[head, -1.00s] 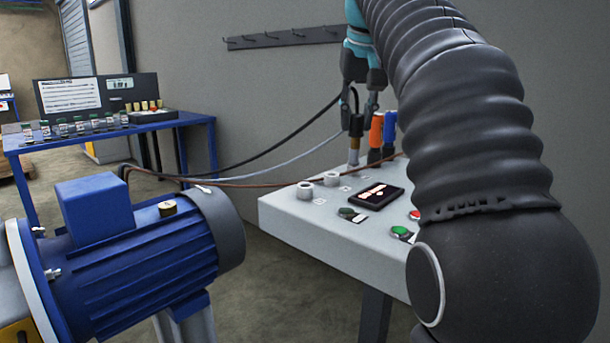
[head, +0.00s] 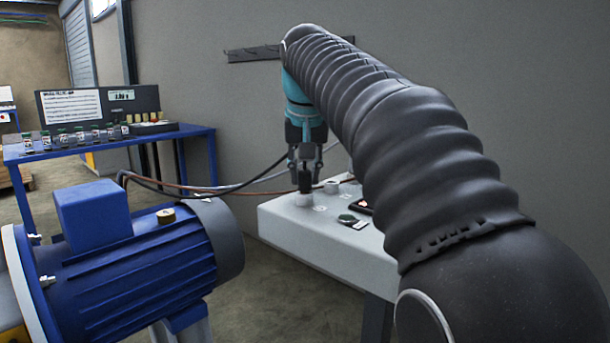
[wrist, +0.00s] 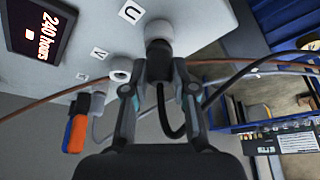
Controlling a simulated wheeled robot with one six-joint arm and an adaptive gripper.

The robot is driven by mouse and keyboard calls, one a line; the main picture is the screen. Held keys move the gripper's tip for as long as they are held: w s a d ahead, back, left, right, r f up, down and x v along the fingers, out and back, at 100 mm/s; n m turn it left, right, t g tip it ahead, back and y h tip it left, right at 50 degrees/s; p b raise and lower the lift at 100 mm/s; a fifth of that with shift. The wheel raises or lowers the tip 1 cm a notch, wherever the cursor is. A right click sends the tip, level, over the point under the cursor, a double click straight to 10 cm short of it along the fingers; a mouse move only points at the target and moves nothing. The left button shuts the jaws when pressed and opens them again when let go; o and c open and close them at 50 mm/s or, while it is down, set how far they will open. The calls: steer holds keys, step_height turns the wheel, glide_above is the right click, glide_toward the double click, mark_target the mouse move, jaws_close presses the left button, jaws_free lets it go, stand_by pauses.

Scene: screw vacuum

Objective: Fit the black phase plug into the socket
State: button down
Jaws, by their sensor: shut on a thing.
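My gripper (head: 305,160) is shut on the black phase plug (head: 304,181), which is upright. In the head view the plug stands directly over the leftmost white socket (head: 303,199) on the grey panel. In the wrist view my gripper (wrist: 160,88) holds the plug (wrist: 158,63), whose front end meets the mouth of the white socket (wrist: 159,30) beside the label U (wrist: 131,12). How deep the plug sits in it cannot be told. The plug's black cable (wrist: 235,78) loops away to the right.
The V socket (wrist: 120,68) is empty, close beside my gripper. A grey plug (wrist: 98,98) and an orange-and-blue item (wrist: 75,132) are further left. The panel's display (wrist: 40,32) is lit. A blue motor (head: 140,250) stands left of the panel; brown cables (head: 200,188) run between.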

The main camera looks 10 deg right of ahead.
steer(key=shift+f, duration=0.15)
steer(key=c, duration=0.9)
jaws_free()
steer(key=shift+c, duration=0.2)
steer(key=shift+s+r, duration=0.1)
steer(key=shift+r, duration=0.35)
steer(key=p+v, duration=0.1)
steer(key=v, duration=1)
steer(key=shift+r+p, duration=0.2)
steer(key=shift+p, duration=0.2)
steer(key=shift+a, duration=0.1)
